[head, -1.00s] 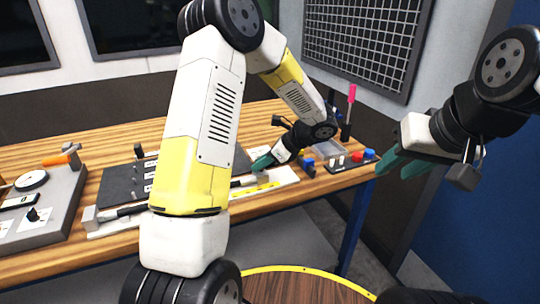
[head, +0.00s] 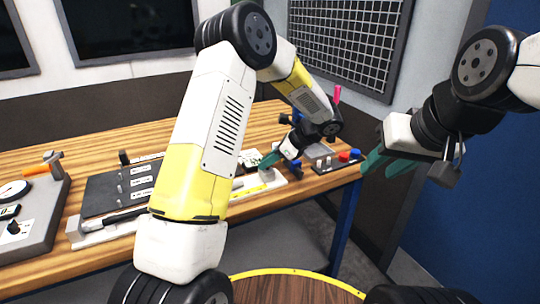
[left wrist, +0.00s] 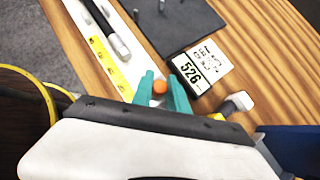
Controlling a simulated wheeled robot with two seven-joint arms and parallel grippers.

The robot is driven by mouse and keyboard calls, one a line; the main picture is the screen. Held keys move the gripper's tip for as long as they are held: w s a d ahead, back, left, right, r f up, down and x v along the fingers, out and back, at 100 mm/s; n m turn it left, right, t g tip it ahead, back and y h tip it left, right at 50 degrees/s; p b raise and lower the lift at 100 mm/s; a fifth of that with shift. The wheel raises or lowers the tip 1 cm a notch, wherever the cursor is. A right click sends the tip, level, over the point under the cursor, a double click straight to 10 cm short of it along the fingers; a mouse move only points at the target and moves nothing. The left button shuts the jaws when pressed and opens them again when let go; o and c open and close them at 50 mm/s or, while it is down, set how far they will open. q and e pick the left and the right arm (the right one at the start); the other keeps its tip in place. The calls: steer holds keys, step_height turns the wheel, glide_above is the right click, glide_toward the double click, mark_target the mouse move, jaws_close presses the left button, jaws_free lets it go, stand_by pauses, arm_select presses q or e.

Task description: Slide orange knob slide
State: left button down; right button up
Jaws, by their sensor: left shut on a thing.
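The orange knob (left wrist: 159,87) shows between the teal fingertips of my left gripper (left wrist: 160,90) in the left wrist view. The gripper is shut on it. The knob stands at one end of a white slide base (left wrist: 140,72) with a yellow ruler strip (left wrist: 112,66) and a black rod with a grey end (left wrist: 118,44). In the head view my left gripper (head: 268,160) is near the right end of the base (head: 100,234); the knob is hidden there. My right gripper (head: 388,166) hangs empty in the air at the right, its fingers apart.
A display reading 526 (left wrist: 187,71) stands beside the gripper, near a dark panel (head: 110,192) with pegs. A grey gauge box (head: 45,215) is at the left. Red and blue knobs (head: 349,155) and a pink-handled tool (head: 337,95) stand at the bench's right end.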

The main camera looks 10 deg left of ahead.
arm_select(q)
steer(key=c, duration=1.3)
jaws_free()
steer(key=shift+r, duration=0.1)
steer(key=v, duration=0.7)
steer(key=shift+d+r, duration=0.2)
steer(key=shift+d, duration=0.1)
steer(key=s+a+r+n+t+h, duration=0.1)
steer(key=s+a+r+n+h, duration=0.2)
steer(key=s+n, duration=0.3)
steer(key=s+a+r+n+t+h, duration=0.2)
steer(key=s+r+n+h, duration=0.2)
steer(key=s, duration=0.7)
steer(key=s+a+r+n+t+h, duration=0.1)
steer(key=s+a+r+n+h, duration=0.2)
steer(key=s+r+n, duration=0.3)
steer(key=s+n+h, duration=0.1)
steer(key=s+n, duration=0.2)
steer(key=shift+s+a+r+n, duration=0.25)
steer(key=shift+a+r+n, duration=0.05)
steer(key=shift+a, duration=0.05)
